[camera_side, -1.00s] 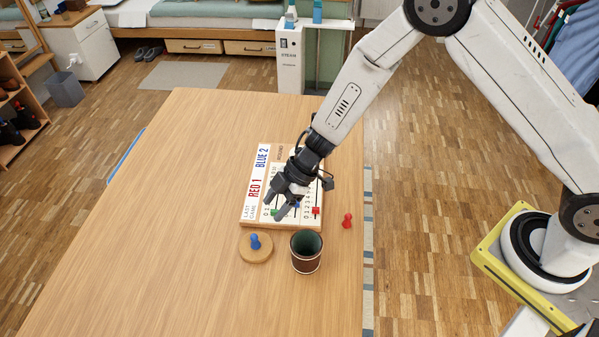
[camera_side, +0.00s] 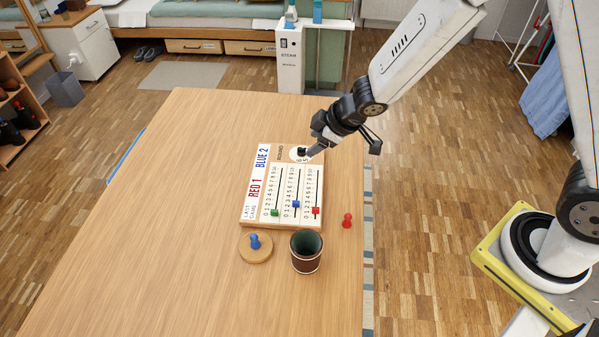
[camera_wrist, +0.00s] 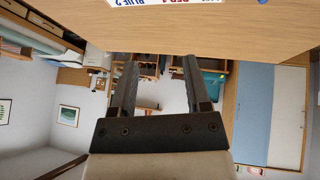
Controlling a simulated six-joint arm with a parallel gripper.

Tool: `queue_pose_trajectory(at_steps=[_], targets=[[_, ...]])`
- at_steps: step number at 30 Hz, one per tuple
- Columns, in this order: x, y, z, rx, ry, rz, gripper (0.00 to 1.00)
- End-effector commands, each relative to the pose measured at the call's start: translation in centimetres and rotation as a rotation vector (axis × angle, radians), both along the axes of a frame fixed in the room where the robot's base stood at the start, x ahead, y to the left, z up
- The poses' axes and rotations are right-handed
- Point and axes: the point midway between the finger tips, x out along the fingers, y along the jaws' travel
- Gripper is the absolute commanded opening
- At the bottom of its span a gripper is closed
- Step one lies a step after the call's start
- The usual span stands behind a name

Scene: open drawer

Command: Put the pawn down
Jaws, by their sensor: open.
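A blue pawn (camera_side: 254,241) stands upright on a round wooden disc (camera_side: 244,257) at the front of the table. A red pawn (camera_side: 347,220) stands on the bare tabletop right of the scoreboard (camera_side: 253,223). My gripper (camera_side: 310,150) is over the scoreboard's far right corner, by a white round dial with numbers. It is well away from both pawns. In the wrist view its two fingers (camera_wrist: 158,85) are spread with nothing between them. The gripper partly hides the dial; whether it touches the board I cannot tell.
A dark cup (camera_side: 306,253) stands in front of the scoreboard, beside the disc. Green, blue and red sliders sit on the board. The table (camera_side: 190,190) is clear to the left, and its right edge lies just beyond the red pawn.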

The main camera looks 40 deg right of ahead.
Motion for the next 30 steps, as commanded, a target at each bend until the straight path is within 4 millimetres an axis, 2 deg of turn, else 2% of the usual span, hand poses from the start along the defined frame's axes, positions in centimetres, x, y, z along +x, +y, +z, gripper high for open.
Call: queue_pose_trajectory(at_steps=[1,6,12,18,21,25,30], targets=[[-0.6,-1.3,0.9,-0.01,0.008,-0.065,0.61],[-3.8,-5.2,2.7,-0.034,0.074,-0.279,0.61],[-9.0,-8.3,4.2,-0.02,0.192,-0.506,0.61],[-13.9,-9.3,4.8,0.03,0.316,-0.665,0.61],[-15.5,-9.3,5.0,0.052,0.358,-0.707,0.61],[-16.4,-9.3,5.1,0.07,0.385,-0.734,0.61],[-16.5,-9.2,5.0,0.072,0.39,-0.738,0.61]])
